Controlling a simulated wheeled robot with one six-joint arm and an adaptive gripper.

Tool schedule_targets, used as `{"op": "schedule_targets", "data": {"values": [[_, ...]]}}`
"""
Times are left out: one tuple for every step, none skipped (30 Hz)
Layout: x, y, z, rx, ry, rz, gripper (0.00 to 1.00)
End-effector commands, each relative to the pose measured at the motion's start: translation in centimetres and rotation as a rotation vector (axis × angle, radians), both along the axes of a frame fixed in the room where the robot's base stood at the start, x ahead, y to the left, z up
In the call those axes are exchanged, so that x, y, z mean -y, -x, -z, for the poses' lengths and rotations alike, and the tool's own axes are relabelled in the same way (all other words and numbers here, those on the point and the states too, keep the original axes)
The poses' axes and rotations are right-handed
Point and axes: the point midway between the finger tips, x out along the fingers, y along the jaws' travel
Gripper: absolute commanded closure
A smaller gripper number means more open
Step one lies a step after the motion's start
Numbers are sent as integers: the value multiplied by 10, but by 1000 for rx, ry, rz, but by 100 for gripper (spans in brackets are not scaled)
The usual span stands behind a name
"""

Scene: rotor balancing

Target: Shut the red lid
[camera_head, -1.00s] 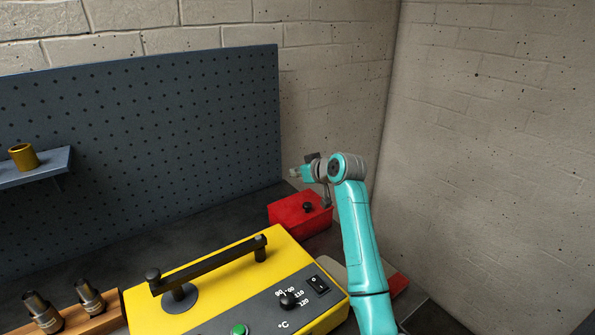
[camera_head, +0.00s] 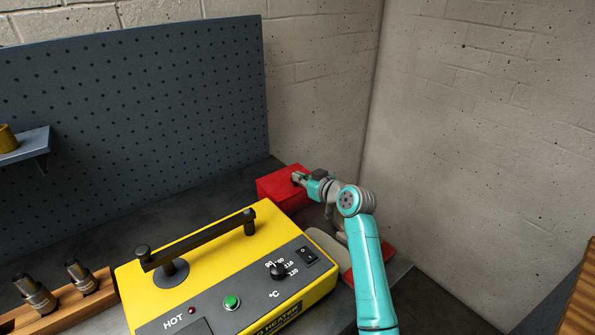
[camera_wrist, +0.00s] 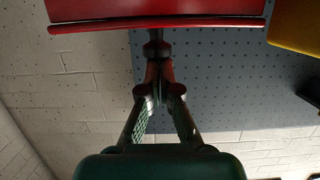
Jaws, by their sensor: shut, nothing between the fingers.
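A red box with a red lid (camera_head: 274,187) stands at the back of the bench, in front of the pegboard. My gripper (camera_head: 297,179) is at the near right side of it, with its fingertips close to the place of the lid's dark knob. In the wrist view the red lid (camera_wrist: 155,8) fills the top edge. A dark knob (camera_wrist: 156,48) shows just beyond my gripper's fingertips (camera_wrist: 158,70), which are together with nothing held. Whether the fingertips touch the knob is unclear. My gripper hides part of the lid, and I cannot tell its exact angle.
A yellow heater (camera_head: 215,240) with a black handle (camera_head: 200,238) stands in front of the box. A wooden rack (camera_head: 65,305) with dark metal parts is at left. A red tray (camera_head: 390,252) lies behind my arm. A blue pegboard (camera_head: 130,120) and block walls bound the bench.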

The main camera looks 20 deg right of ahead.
Motion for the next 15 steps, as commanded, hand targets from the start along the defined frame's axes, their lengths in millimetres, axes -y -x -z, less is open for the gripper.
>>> {"op": "schedule_targets", "data": {"values": [[1, 2, 7, -9, 0, 0, 100], [1, 2, 9, -10, 0, 0, 100], [1, 3, 11, -11, 0, -1, 100], [1, 3, 13, -12, 0, -1, 100], [1, 4, 14, -12, 1, -1, 100], [1, 4, 16, -14, 1, -1, 100], [1, 5, 18, -15, 1, -1, 100], [2, 5, 19, -18, 1, -1, 100], [2, 5, 21, -19, 2, -1, 100], [2, 6, 22, -21, 1, -1, 100], [2, 6, 23, -23, 2, 0, 100], [2, 6, 23, -24, 2, 0, 100], [2, 6, 24, -24, 2, 0, 100], [2, 6, 24, -24, 2, 0, 100], [3, 6, 24, -23, 3, 0, 100]]}}
